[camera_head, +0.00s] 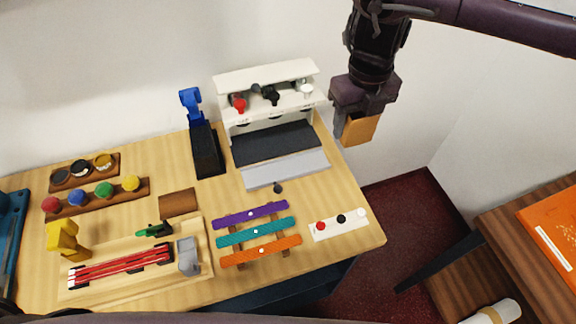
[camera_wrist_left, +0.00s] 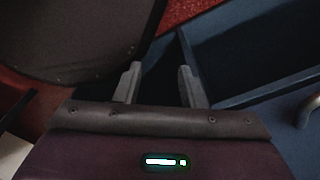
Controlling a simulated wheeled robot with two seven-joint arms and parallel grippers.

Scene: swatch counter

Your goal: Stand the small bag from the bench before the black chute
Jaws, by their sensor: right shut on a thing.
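The small bag (camera_head: 361,129) is orange-brown and shows below my right gripper (camera_head: 348,127), which is shut on it. The gripper holds it in the air, right of the white dispenser (camera_head: 316,97) and beyond the counter's right back edge. The black chute (camera_head: 270,95) sits between a red chute (camera_head: 239,104) and a white chute (camera_head: 306,90) on the dispenser's front. A dark pad and a grey strip (camera_head: 285,171) lie before the chutes, with nothing standing on them. My left gripper (camera_wrist_left: 159,82) is open and empty in the left wrist view.
A black stand with a blue top (camera_head: 206,150) is left of the dispenser. Purple, teal and orange bars (camera_head: 256,232) and a strip with coloured buttons (camera_head: 340,223) lie in front. A wooden bench (camera_head: 505,240) with an orange item stands at the right.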

